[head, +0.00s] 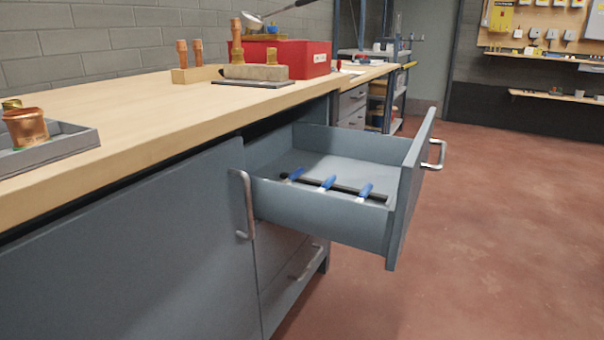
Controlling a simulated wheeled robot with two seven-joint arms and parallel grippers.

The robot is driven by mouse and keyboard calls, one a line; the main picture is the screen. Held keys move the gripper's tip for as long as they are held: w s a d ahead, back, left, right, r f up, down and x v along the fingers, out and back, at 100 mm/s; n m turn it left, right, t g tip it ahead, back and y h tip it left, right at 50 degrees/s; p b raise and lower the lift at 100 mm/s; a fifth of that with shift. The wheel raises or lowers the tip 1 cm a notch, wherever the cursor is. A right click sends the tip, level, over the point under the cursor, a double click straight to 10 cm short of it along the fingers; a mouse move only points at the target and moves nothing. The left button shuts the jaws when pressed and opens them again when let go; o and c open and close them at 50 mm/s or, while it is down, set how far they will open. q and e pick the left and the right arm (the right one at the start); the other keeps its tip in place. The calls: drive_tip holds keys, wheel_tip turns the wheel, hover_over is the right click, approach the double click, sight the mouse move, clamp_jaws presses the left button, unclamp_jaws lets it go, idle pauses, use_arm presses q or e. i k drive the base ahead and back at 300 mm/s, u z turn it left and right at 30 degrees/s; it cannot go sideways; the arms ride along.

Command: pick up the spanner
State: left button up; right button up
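I cannot clearly make out a spanner in this view. The grey drawer (342,223) under the workbench is pulled open. A shiny silver tool with a long handle (283,10) shows above the red box (307,57) on the bench, tilted up to the right. I cannot tell what kind of tool it is. Neither of my grippers is in view.
The open drawer's front panel (412,190) juts out over the clear red floor (500,220). A shelf rack stands behind.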

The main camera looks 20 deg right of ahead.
sight(330, 180)
drive_tip(key=z, duration=0.55)
drive_tip(key=i, duration=0.85)
drive_tip(key=z, duration=0.15)
